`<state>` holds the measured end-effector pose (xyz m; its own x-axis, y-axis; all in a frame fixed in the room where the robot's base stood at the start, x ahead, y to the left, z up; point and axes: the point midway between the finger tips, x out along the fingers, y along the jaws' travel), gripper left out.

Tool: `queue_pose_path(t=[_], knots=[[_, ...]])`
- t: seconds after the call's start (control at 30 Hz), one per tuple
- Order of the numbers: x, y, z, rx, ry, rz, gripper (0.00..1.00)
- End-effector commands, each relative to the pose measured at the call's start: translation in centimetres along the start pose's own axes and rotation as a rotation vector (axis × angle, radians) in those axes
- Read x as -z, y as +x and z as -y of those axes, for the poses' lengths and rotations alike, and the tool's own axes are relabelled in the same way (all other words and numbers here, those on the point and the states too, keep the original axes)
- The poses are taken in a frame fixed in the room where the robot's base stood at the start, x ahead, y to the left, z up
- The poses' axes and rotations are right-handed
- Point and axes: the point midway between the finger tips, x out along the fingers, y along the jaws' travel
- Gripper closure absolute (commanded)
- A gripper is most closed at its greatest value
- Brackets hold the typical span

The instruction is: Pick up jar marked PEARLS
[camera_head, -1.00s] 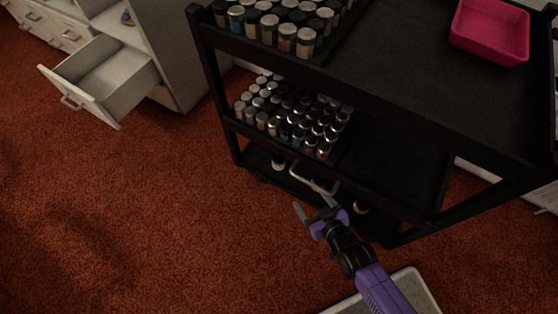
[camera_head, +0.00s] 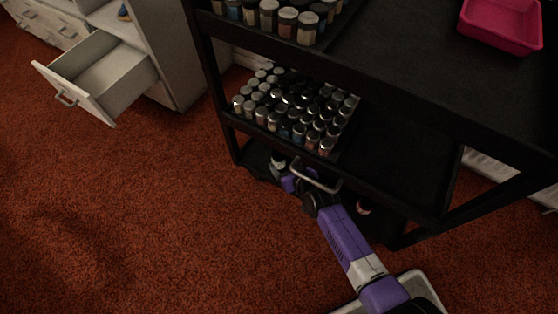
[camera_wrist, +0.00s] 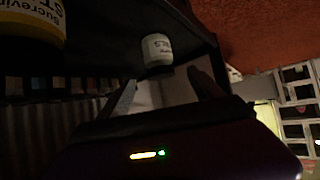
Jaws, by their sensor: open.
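A small white-labelled jar (camera_wrist: 157,52) stands in the wrist view, just beyond my open gripper (camera_wrist: 165,88) and roughly in line with the gap between its fingers. Its label is only partly readable, ending in what looks like "LS"; I cannot confirm PEARLS. In the head view a pale jar (camera_head: 278,161) sits on the cart's bottom shelf, close to the end of my gripper (camera_head: 286,178). The fingers are mostly hidden there. No jar is between the fingers.
A larger yellow-banded jar (camera_wrist: 30,25) is at the wrist view's upper left. A jar (camera_head: 363,208) stands farther right on the bottom shelf. The black cart's middle shelf (camera_head: 395,165) overhangs, with several jars on it. An open drawer (camera_head: 105,80) is left.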

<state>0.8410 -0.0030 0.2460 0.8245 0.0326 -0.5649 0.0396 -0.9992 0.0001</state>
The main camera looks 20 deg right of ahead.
Motion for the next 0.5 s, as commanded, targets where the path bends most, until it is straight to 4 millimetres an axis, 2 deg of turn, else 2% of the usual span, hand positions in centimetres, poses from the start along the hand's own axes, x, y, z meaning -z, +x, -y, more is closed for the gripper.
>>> queue_pose_path(t=[0.17, 0.23, 0.4, 0.5], knots=[[0.5, 0.9, 0.0, 0.000, 0.000, -0.002, 0.24], [1.0, 1.6, 0.0, -0.001, 0.001, -0.003, 0.24], [0.6, 4.6, 0.0, -0.001, 0.002, -0.001, 0.24], [0.7, 5.7, 0.0, 0.000, 0.002, -0.001, 0.24]])
